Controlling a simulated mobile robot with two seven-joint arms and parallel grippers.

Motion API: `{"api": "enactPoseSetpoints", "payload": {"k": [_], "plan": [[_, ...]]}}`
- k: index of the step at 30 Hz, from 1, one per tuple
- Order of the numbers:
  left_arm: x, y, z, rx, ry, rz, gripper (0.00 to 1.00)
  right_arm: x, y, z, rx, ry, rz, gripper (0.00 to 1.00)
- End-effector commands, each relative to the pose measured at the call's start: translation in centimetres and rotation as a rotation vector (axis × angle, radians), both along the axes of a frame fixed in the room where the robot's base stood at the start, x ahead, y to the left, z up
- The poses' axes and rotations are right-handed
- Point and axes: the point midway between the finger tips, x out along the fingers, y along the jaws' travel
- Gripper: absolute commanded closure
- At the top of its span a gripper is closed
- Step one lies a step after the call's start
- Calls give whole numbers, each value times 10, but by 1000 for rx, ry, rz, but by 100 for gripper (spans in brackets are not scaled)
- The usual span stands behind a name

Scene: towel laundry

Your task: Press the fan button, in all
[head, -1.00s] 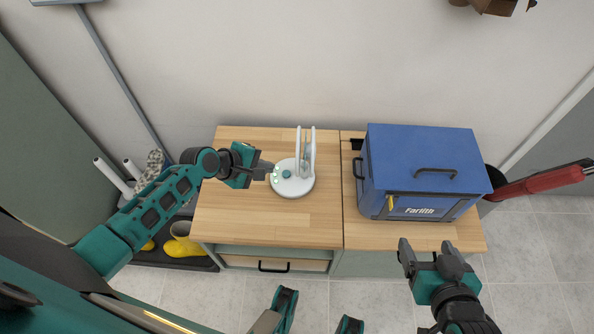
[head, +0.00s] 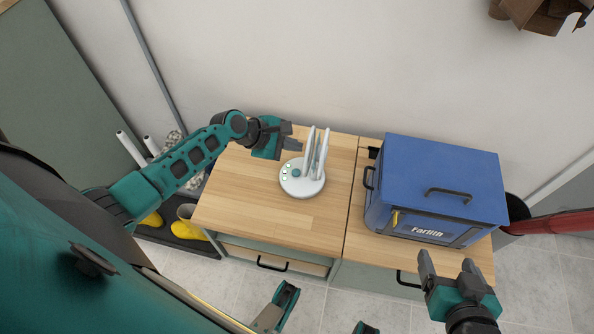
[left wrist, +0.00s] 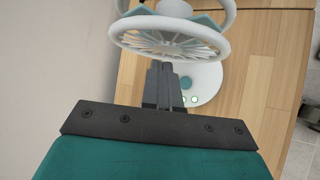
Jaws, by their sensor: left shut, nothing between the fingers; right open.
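The white fan (head: 318,155) stands upright on its round base (head: 303,188) on the wooden top. A round teal button (head: 296,173) sits on the base, with small green-lit spots beside it. My left gripper (head: 296,143) is shut and empty, at the back left of the base, close to the fan's upright part. In the left wrist view its fingers (left wrist: 165,88) lie beside the button (left wrist: 186,82), with the fan's ring (left wrist: 170,40) just beyond them. I cannot tell whether they touch the fan. My right gripper (head: 444,270) is open and empty in front of the blue box.
A blue box (head: 440,180) labelled Farlith stands on the right part of the wooden top (head: 250,205). Yellow boots (head: 188,226) are on a dark tray at the lower left. A wall is behind. The wooden top in front of the fan is clear.

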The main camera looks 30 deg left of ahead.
Motion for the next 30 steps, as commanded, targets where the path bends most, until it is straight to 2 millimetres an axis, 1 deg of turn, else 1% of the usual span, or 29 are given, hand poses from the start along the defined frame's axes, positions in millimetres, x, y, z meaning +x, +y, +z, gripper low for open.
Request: {"api": "enactPoseSetpoints", "payload": {"k": [5, 11, 25, 30], "plan": [[0, 0, -3, 1, 0, -1, 100, -2, 0, -5, 0, 6, 0, 21], [0, 0, -15, 2, -1, -1, 100, -2, 0, -21, 0, 10, 0, 21], [0, 0, -68, 2, -1, -2, 100, -2, 2, -82, 2, 12, 3, 21], [0, 0, -84, 1, 0, 1, 100, -2, 3, -90, 5, 17, 7, 21]]}}
